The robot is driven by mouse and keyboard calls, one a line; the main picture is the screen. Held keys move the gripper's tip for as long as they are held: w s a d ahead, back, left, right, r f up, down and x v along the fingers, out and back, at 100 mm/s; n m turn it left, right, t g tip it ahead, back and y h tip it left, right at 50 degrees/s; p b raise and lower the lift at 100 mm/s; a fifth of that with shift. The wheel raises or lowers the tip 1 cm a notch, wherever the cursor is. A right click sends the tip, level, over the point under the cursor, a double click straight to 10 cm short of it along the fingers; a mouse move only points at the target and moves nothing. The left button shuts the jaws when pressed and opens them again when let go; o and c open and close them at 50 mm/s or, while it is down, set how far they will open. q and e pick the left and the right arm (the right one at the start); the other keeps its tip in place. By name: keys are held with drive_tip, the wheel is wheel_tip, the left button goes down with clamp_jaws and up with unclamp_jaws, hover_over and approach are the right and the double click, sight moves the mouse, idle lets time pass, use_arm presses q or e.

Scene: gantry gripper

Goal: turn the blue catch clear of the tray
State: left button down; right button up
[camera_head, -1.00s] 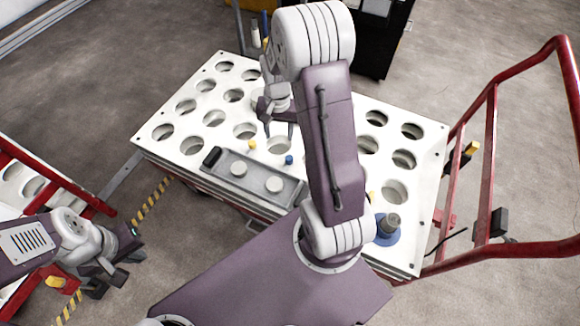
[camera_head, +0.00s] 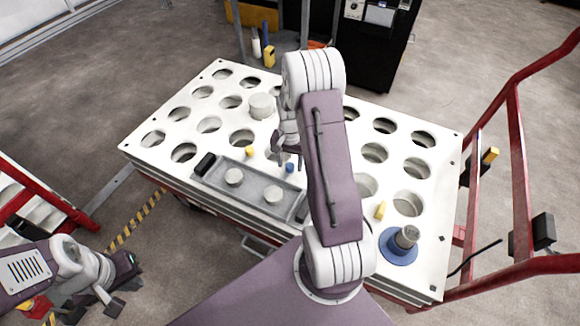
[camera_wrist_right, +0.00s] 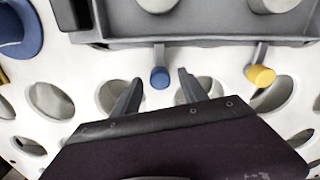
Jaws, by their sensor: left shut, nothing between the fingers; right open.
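The blue catch (camera_head: 290,167) has a round blue knob on a short grey arm at the far long edge of the grey tray (camera_head: 215,183). In the right wrist view the blue knob (camera_wrist_right: 160,77) lies between the fingers of my open right gripper (camera_wrist_right: 161,80), with a gap on both sides. Its arm meets the tray edge (camera_wrist_right: 210,22). In the head view my right gripper (camera_head: 285,158) is just above and beside the knob. A yellow catch (camera_head: 249,151) sits further left on the same edge. My left gripper (camera_head: 122,285) is shut and empty, low at the left.
The white table top (camera_head: 150,125) has rows of round holes. A white cylinder (camera_head: 261,106) stands behind the tray. A blue disc (camera_head: 398,250) with a grey knob is at the right front, near a yellow piece (camera_head: 380,210). Red rails (camera_head: 515,140) flank the right side.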

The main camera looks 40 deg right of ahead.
drive_tip(key=shift+f, duration=0.1)
clamp_jaws()
drive_tip(key=shift+r+n+p, duration=0.25)
drive_tip(key=shift+n+p, duration=0.35)
drive_tip(key=shift+p, duration=0.4)
drive_tip(key=n+p, duration=0.3)
drive_tip(key=shift+p, duration=0.3)
drive_tip(key=n+p, duration=0.2)
drive_tip(key=n, duration=0.1)
drive_tip(key=n+p, duration=0.2)
drive_tip(key=n, duration=0.1)
drive_tip(key=shift+n+p, duration=0.4)
drive_tip(key=n+p, duration=0.1)
drive_tip(key=n, duration=0.2)
drive_tip(key=shift+f+p, duration=0.1)
drive_tip(key=shift+p, duration=0.3)
drive_tip(key=shift+f+n+p, duration=0.1)
drive_tip(key=shift+n+p, duration=0.55)
drive_tip(key=shift+n, duration=1.45)
